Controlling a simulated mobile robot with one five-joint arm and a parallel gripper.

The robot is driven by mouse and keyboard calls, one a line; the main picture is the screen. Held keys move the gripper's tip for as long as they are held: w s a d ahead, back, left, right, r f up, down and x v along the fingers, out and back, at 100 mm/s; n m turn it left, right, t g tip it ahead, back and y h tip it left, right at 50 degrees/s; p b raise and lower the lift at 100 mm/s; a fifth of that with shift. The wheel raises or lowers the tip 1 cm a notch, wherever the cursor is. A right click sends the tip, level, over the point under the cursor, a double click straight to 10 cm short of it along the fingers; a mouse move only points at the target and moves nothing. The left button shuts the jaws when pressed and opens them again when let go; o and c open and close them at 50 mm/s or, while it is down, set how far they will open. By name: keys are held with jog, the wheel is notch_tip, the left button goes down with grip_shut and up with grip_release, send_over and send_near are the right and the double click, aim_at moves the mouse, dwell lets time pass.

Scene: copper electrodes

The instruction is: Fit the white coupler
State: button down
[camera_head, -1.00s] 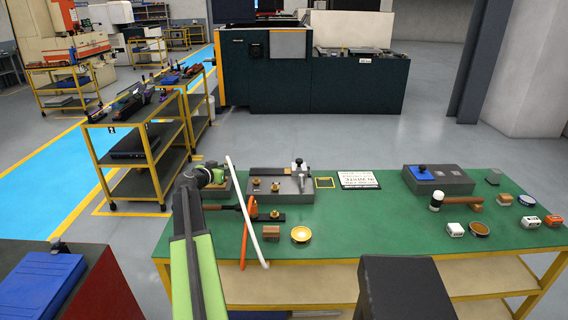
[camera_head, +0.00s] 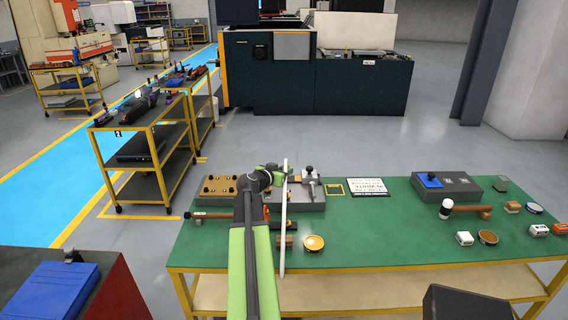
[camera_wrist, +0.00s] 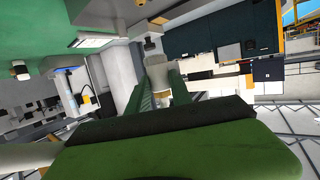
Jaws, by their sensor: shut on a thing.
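The block carries a clamp with a black knob (camera_head: 309,171). My arm and gripper hide the left part of the block and any fittings there.
The table's middle is clear.

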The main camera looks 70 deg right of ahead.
jog(key=shift+b, duration=0.3)
notch_tip(320, 180, down, 6)
jog(key=b, duration=0.5)
jog(key=shift+s+b, duration=0.15)
jog(key=shift+b, duration=0.25)
jog(key=shift+f+b, duration=1.25)
jog(key=shift+b, duration=0.05)
jog(key=c, duration=1.1)
grip_release()
jog(key=shift+a, duration=0.1)
